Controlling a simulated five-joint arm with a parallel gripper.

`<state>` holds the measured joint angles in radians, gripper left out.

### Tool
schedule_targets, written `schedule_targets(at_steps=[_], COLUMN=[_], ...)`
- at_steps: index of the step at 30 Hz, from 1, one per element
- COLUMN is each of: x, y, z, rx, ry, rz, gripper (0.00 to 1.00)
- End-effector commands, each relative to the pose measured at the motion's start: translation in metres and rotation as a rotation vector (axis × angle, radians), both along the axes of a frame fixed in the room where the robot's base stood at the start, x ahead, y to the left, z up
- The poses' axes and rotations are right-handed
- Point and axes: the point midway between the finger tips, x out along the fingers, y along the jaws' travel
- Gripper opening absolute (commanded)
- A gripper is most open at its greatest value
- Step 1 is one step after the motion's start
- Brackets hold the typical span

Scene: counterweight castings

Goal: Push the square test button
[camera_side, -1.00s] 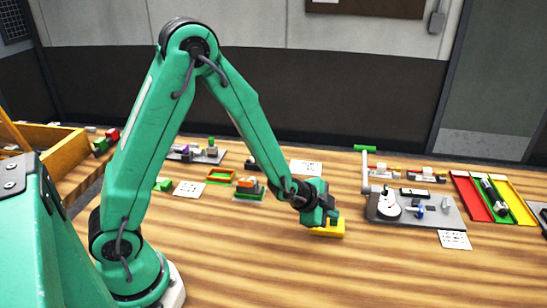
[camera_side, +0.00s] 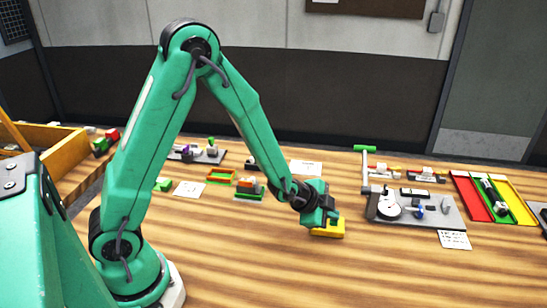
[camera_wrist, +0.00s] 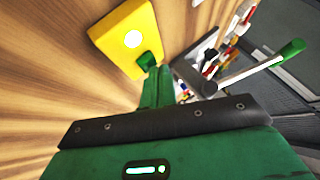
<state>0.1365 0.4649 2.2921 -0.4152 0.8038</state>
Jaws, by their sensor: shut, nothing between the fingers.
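The yellow button box (camera_side: 328,231) lies on the wooden table below my gripper (camera_side: 331,222). In the wrist view the box (camera_wrist: 113,32) has a bright white round spot (camera_wrist: 133,39) and a green square button (camera_wrist: 148,60) near its end. My gripper (camera_wrist: 160,70) is shut and empty. Its fingertips are right at the green button and overlap its edge in the picture. I cannot tell whether they touch it or whether the button is pressed in. In the side view my gripper hides the button.
A grey plate (camera_side: 432,220) with a white dial (camera_side: 388,208) stands to the right, with a green-topped post (camera_side: 365,150) beside it. Red, green and yellow trays (camera_side: 478,206) lie farther right. Small parts are at the back left. The table's front is clear.

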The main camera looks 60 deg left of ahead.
Motion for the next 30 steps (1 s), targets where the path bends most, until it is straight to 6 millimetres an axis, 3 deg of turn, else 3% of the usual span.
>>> schedule_targets(at_steps=[16,30], x=[0.000,0.000], y=[0.000,0.000], z=[0.007,0.039], rx=[0.000,0.000], ry=[0.000,-0.003], rz=[0.000,0.000], gripper=[0.00,0.00])
